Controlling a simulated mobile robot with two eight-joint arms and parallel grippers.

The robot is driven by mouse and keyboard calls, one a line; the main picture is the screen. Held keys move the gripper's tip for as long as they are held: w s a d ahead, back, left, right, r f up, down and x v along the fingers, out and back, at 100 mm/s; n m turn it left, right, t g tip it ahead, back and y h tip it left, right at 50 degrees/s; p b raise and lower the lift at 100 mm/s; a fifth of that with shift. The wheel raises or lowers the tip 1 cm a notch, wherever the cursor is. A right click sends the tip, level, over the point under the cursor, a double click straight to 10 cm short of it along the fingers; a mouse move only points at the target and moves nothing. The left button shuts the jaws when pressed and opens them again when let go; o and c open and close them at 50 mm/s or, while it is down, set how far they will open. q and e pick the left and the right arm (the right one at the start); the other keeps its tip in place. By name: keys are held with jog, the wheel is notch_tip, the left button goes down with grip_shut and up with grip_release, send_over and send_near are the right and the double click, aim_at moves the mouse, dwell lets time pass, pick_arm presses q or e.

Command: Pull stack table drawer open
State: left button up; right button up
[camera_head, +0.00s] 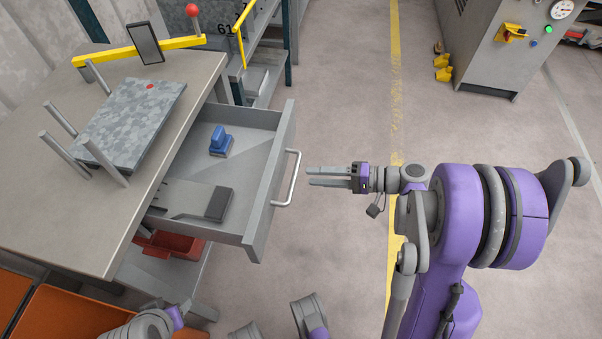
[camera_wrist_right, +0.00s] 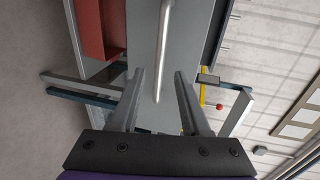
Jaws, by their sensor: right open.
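The stack table drawer (camera_head: 258,190) stands pulled out from under the grey tabletop (camera_head: 40,190) in the head view. Its pale bar handle (camera_head: 294,178) is on the front panel. My right gripper (camera_head: 309,176) is open and empty, just right of the handle, fingers pointing at it with a small gap. In the right wrist view the handle (camera_wrist_right: 164,45) lines up between the finger pads of the gripper (camera_wrist_right: 158,78), with the grey drawer front behind it. Part of my left arm shows at the bottom left of the head view; its gripper is out of sight.
In the drawer lie a blue-handled item (camera_head: 220,142) and a dark grey piece (camera_head: 205,202). A sheet stack (camera_head: 130,125) sits among posts on the tabletop. A red bin (camera_head: 170,245) is below. A grey cabinet (camera_head: 492,50) stands back right; floor between is clear.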

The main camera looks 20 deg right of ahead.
jog(key=v, duration=0.4)
jog(key=shift+s+d, duration=0.1)
jog(key=shift+s, duration=0.05)
dwell(0.4)
